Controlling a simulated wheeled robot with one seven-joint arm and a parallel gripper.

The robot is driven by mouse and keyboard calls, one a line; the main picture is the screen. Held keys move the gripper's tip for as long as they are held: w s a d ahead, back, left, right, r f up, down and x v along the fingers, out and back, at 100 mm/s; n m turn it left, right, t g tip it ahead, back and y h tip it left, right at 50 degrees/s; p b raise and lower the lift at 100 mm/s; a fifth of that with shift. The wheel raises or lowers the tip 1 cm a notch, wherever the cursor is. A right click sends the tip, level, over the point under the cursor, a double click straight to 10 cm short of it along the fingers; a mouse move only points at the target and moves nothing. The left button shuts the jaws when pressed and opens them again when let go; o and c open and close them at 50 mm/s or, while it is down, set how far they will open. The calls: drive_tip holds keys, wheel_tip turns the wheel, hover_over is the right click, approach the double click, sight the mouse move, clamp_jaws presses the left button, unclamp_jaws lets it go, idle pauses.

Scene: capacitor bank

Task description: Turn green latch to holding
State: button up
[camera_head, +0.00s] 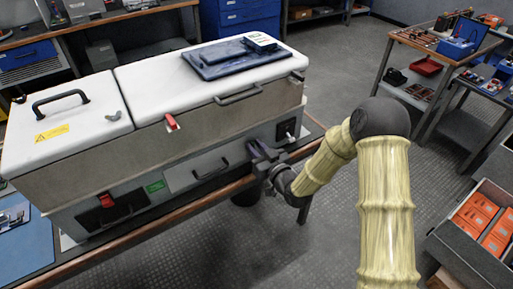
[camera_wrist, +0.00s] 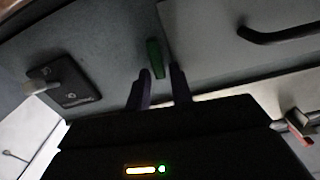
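The green latch (camera_wrist: 155,58) is a small narrow bar on the grey cabinet front in the wrist view. My gripper (camera_wrist: 160,72) is open, with one finger on each side of the latch's lower end in that picture. Gaps show between the latch and both fingers; I see no contact. In the head view my gripper (camera_head: 256,150) is at the right part of the cabinet's (camera_head: 150,190) front and hides the green latch.
A black switch plate (camera_head: 288,128) is right of my gripper, also in the wrist view (camera_wrist: 65,88). A drawer handle (camera_head: 210,170) is to the left. A red latch (camera_head: 172,122) sits at the lid edge. An orange-filled drawer (camera_head: 480,222) stands at right.

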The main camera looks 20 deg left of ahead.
clamp_jaws()
drive_tip(key=shift+m, duration=0.3)
drive_tip(key=m, duration=0.3)
drive_tip(key=shift+w+d+f, duration=0.1)
drive_tip(key=shift+w+d, duration=0.15)
drive_tip(key=shift+w, duration=0.05)
drive_tip(key=m, duration=0.4)
drive_tip(key=shift+w+d+f+m, duration=0.15)
drive_tip(key=shift+w+d+m, duration=0.05)
drive_tip(key=shift+m, duration=0.2)
drive_tip(key=m, duration=0.3)
drive_tip(key=shift+w+d+f+m, duration=0.15)
drive_tip(key=shift+f+m, duration=0.1)
drive_tip(key=shift+m, duration=0.05)
drive_tip(key=m, duration=0.5)
drive_tip(key=shift+f, duration=0.4)
